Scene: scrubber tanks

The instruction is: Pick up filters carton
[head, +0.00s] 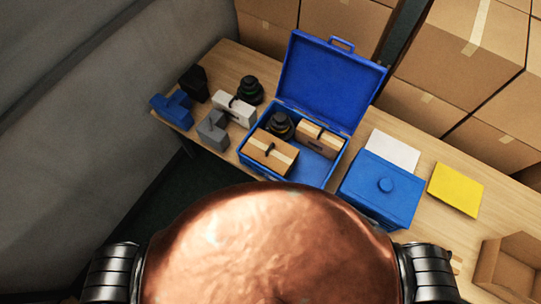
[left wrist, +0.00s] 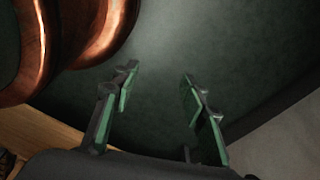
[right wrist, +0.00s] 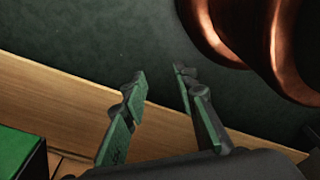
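Two brown cartons lie inside an open blue case (head: 284,176) in the head view: a nearer one (head: 263,156) at the front left and a smaller one (head: 327,137) at the right. Each has a pale tape band and a dark mark on top. No readable label tells me which holds filters. My left gripper (left wrist: 160,72) is open and empty over dark floor in the left wrist view. My right gripper (right wrist: 160,75) is open and empty in the right wrist view, by a wooden edge. Neither gripper's fingers show in the head view; both are apart from the cartons.
Grey, white, blue and black blocks stand left. A blue box (head: 384,188), white sheet (head: 393,149), yellow pad (head: 455,189) and open cardboard box (head: 512,266) are right. Large cartons are stacked behind.

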